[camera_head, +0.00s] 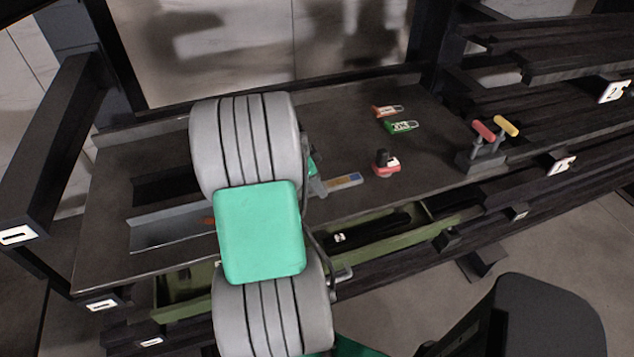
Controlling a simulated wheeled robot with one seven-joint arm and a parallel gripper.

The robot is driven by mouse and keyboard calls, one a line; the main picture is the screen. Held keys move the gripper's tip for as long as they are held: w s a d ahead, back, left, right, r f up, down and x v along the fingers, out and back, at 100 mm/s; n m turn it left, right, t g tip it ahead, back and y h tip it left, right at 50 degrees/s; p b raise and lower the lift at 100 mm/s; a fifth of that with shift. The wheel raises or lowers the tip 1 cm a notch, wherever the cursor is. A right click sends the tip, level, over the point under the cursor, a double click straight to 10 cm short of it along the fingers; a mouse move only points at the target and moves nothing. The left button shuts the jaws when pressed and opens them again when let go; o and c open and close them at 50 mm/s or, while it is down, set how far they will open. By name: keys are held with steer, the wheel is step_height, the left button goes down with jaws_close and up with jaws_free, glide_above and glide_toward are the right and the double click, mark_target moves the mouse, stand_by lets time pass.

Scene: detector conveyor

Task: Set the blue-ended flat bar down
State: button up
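The flat bar (345,181) is small and pale grey with blue and tan patches. It sticks out to the right of my gripper (318,187), over the dark bench top. Its left end meets the grey fingertip part of my gripper. My arm's large grey and green links hide most of the gripper, so I cannot see both fingers or whether they are closed on the bar. I cannot tell whether the bar touches the bench or is just above it.
On the bench (330,120) are a red-and-black knob-like object (386,163), an orange-labelled piece (387,111), a green-labelled piece (401,127) and a stand with red and yellow handles (481,158). A green open drawer (425,236) lies in front. The back middle is clear.

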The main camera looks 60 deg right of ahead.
steer(key=shift+o, duration=0.9)
steer(key=shift+r, duration=0.1)
steer(key=shift+r, duration=0.2)
steer(key=v, duration=1.2)
steer(key=w+a+r+n+t, duration=0.1)
steer(key=w+a+n+t, duration=0.2)
steer(key=w+a+n, duration=0.85)
steer(key=s+a+f+n+t+y, duration=0.1)
steer(key=a+n, duration=0.7)
steer(key=a, duration=0.6)
steer(key=s+a+f+n+t+y, duration=0.1)
steer(key=a+n, duration=0.6)
steer(key=a, duration=0.7)
steer(key=shift+a+f+n+t+y, duration=0.35)
steer(key=shift+t+y, duration=0.25)
steer(key=shift+t, duration=0.2)
steer(key=shift+s, duration=0.1)
